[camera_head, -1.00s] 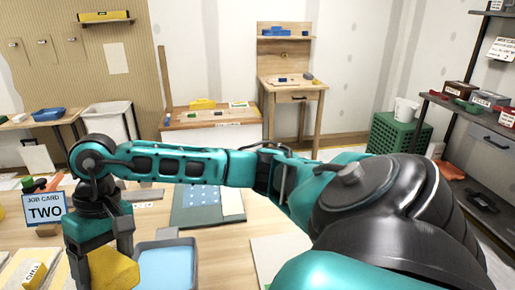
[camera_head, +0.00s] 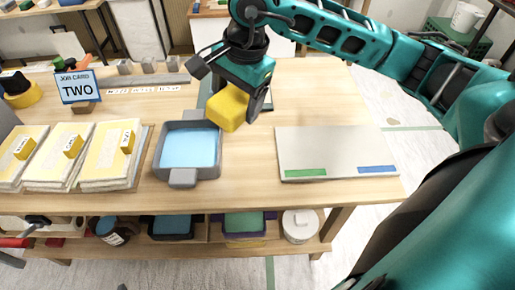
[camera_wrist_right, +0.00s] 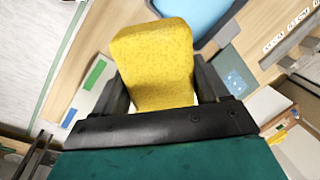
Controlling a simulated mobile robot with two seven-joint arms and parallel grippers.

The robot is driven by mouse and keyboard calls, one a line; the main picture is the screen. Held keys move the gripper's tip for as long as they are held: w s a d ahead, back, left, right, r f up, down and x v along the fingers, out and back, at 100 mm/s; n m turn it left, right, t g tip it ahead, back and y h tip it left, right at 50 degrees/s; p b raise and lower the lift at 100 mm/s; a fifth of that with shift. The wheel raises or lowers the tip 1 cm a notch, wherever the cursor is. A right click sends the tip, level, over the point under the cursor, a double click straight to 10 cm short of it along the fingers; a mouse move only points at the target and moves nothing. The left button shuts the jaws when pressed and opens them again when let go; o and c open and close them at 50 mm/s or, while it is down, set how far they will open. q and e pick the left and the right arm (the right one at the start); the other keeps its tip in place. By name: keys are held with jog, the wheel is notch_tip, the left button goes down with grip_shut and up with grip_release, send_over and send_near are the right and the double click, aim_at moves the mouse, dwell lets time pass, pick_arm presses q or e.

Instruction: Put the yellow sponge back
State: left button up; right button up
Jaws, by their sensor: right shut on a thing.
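The yellow sponge (camera_head: 227,107) is held in my right gripper (camera_head: 240,103), above the table just right of the blue-filled grey tray. In the right wrist view the sponge (camera_wrist_right: 157,62) sits between the two dark fingers of the right gripper (camera_wrist_right: 158,85), which are shut on it. The grey tray (camera_head: 183,178) holds something light blue and stands on the table. A light board (camera_head: 320,140) with a green strip (camera_head: 306,173) and a blue strip (camera_head: 376,169) lies to the right of the gripper. My left gripper is not in view.
A lower shelf (camera_head: 270,246) holds several containers, including a white tub (camera_head: 300,226). Table between tray and board is clear.

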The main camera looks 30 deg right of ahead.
jog(key=m, duration=0.4)
jog(key=d+m+h, duration=0.1)
jog(key=m, duration=0.1)
jog(key=shift+w+r+m+b, duration=0.1)
jog(key=shift+r+m+b, duration=0.2)
jog(key=shift+m, duration=0.1)
jog(key=m, duration=0.3)
jog(key=d+m+h, duration=0.1)
jog(key=m, duration=0.2)
jog(key=shift+d+r+m+g+b, duration=0.2)
jog(key=shift+m+g+b, duration=0.1)
jog(key=shift+g+b, duration=0.1)
jog(key=m, duration=0.4)
jog(key=d+m, duration=0.1)
jog(key=m, duration=0.1)
jog(key=shift+d+r+m+g, duration=0.1)
jog(key=shift+r+m+g, duration=0.25)
jog(key=shift+m+g, duration=0.05)
jog(key=m, duration=0.3)
jog(key=shift+d+r+m+y+b, duration=0.15)
jog(key=shift+d+m+y+b, duration=0.15)
jog(key=shift+m+b, duration=0.1)
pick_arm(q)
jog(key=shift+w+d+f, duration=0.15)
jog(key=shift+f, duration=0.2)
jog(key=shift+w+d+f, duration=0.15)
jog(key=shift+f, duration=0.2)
pick_arm(e)
jog(key=m, duration=0.3)
jog(key=shift+d+r, duration=0.25)
